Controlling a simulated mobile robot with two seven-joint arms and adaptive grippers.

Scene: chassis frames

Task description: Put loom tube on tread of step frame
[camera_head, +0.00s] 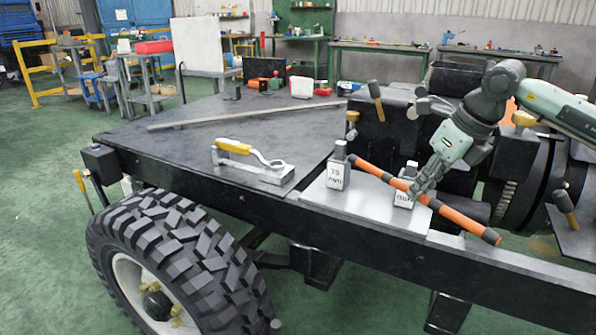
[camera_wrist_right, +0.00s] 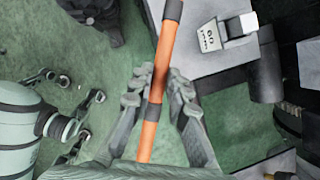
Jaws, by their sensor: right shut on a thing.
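The loom tube (camera_head: 462,221) is a long orange rod with dark bands and dark ends. It slants over the light metal plate on the chassis frame. My right gripper (camera_head: 418,188) is shut on it near its middle. In the right wrist view the tube (camera_wrist_right: 168,45) runs between the two fingers of the gripper (camera_wrist_right: 156,95). I cannot tell for sure which thing is the step frame; a stepped grey stand (camera_head: 146,100) is at the back left. My left gripper is not in view.
Two marked blocks stand on the metal plate (camera_head: 325,195), one labelled 75 (camera_head: 338,175), the other (camera_head: 404,197) just under the tube. A yellow-handled clamp (camera_head: 250,165) and a long bar (camera_head: 245,115) lie on the dark deck (camera_head: 180,150). A large tyre (camera_head: 180,250) is in front.

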